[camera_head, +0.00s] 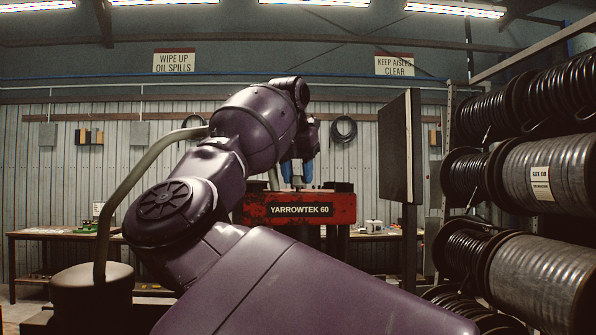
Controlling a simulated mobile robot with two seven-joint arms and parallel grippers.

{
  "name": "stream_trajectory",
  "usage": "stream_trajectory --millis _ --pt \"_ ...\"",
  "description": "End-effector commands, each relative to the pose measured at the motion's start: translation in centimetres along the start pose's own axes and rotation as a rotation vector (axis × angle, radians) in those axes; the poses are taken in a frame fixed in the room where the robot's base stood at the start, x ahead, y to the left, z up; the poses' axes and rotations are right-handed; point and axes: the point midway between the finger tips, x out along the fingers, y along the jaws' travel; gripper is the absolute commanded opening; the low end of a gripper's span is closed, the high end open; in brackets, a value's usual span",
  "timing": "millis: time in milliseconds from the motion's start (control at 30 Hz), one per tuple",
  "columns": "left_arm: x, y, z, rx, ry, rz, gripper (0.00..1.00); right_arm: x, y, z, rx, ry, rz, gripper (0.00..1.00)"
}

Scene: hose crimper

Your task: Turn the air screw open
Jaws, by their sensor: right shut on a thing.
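The red machine (330,207) marked YARROWTEK 60 stands in the middle, behind my purple right arm. My right gripper (297,174) points down just above the machine's dark top, with its blue fingers on either side of a small pale piece. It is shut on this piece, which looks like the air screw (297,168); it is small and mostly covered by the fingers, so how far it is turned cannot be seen. My arm hides the machine's left part. My left gripper is not in view.
A rack of black and grey hose reels (540,180) fills the right side. A dark upright panel (400,148) stands between the rack and the machine. A bent grey pipe (125,190) rises from a drum-like base at left. Workbenches (60,236) line the back wall.

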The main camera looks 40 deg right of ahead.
Motion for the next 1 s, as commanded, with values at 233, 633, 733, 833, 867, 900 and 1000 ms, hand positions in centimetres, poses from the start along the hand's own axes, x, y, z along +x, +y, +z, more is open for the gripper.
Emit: stream_trajectory --millis 233,633,733,833,867,900,1000 --pt "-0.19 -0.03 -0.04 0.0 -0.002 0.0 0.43 -0.04 0.09 0.02 0.185 0.0 -0.078 0.12" --pt "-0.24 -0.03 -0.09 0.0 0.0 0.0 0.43 0.0 0.16 0.02 0.358 0.001 -0.15 0.12" --pt "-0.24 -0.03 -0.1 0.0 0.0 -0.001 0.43 0.0 0.16 0.02 0.376 0.001 -0.156 0.12" --pt "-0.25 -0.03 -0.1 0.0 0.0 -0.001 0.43 0.0 0.16 0.03 0.385 0.001 -0.16 0.12" --pt "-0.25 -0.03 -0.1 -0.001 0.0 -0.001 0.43 0.0 0.15 0.03 0.387 0.001 -0.16 0.12" --pt "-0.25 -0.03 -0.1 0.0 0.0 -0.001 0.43 0.0 0.15 0.03 0.388 0.001 -0.161 0.12" --pt "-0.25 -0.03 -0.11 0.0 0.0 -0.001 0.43 0.0 0.15 0.02 0.389 0.001 -0.161 0.12"
